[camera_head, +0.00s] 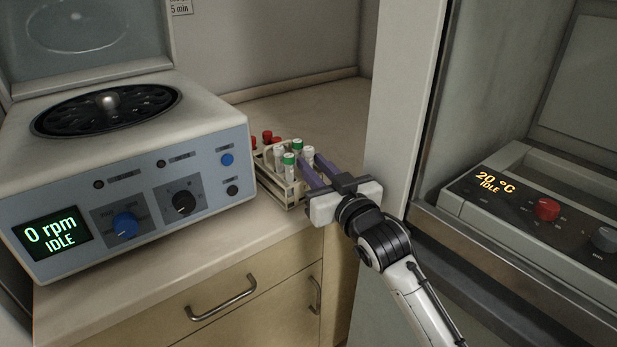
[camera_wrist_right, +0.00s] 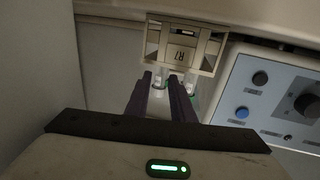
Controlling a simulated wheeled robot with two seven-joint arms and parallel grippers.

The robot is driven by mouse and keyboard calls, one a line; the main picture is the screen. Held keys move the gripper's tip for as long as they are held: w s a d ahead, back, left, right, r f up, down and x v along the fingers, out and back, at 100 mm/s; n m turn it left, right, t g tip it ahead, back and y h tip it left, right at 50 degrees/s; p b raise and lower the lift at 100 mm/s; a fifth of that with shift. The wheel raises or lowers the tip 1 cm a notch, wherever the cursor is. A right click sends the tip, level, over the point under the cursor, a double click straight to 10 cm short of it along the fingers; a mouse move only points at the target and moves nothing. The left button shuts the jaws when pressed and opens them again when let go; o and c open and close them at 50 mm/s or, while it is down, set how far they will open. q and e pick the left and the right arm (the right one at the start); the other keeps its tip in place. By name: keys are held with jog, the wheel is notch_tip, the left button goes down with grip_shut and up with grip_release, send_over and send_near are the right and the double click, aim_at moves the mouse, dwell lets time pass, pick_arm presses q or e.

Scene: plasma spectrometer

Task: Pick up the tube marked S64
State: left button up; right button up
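Several capped tubes stand in a small pale rack (camera_head: 290,196) on the counter, right of the centrifuge; the rack also shows in the right wrist view (camera_wrist_right: 207,63). Caps are red, green and white. No tube marking is readable, so I cannot tell which tube is S64. My right gripper (camera_head: 311,162) reaches the rack's right side with its two purple fingers apart. In the right wrist view, a white-topped tube (camera_wrist_right: 159,80) shows between the fingers, with narrow gaps beside it. Another tube (camera_wrist_right: 190,88) shows beyond the right finger. My left gripper is out of view.
A centrifuge (camera_head: 140,150) with raised lid stands close left of the rack, its display reading 0 rpm IDLE. A cabinet side panel (camera_head: 402,95) rises close to the right of my gripper. A 20 °C device (camera_head: 545,220) sits farther right. The counter behind the rack is clear.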

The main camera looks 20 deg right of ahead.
grip_shut()
